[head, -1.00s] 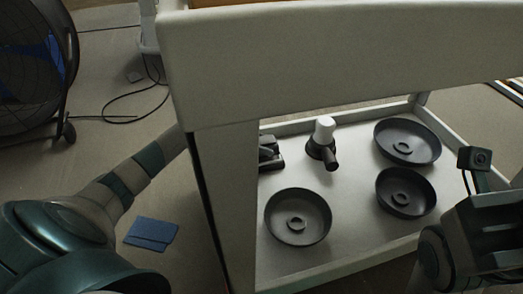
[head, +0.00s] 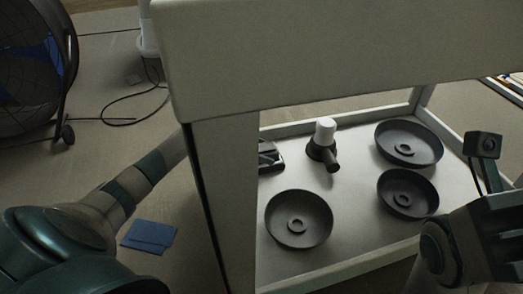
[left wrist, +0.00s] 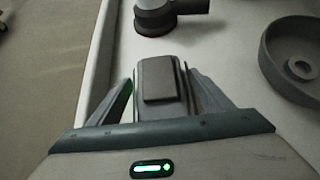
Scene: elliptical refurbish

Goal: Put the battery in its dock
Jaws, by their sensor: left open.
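A dark block with a raised pad (left wrist: 160,82), which looks like the battery, is between the fingers of my left gripper (left wrist: 160,100) in the left wrist view. The fingers stand open on either side of it; whether they touch it I cannot tell. In the head view my left gripper (head: 270,157) shows just right of the cart's front post, low over the shelf, partly hidden by the post. No dock can be clearly made out. My right arm's gripper end (head: 500,235) is at the right edge, its fingertips unclear.
The white cart (head: 225,200) has a shelf holding three dark round dishes (head: 298,218) and a black fitting with a white cap (head: 325,132). Its post and thick upper beam hem in my left arm. A blue cloth (head: 149,235) and fan (head: 30,75) are at left.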

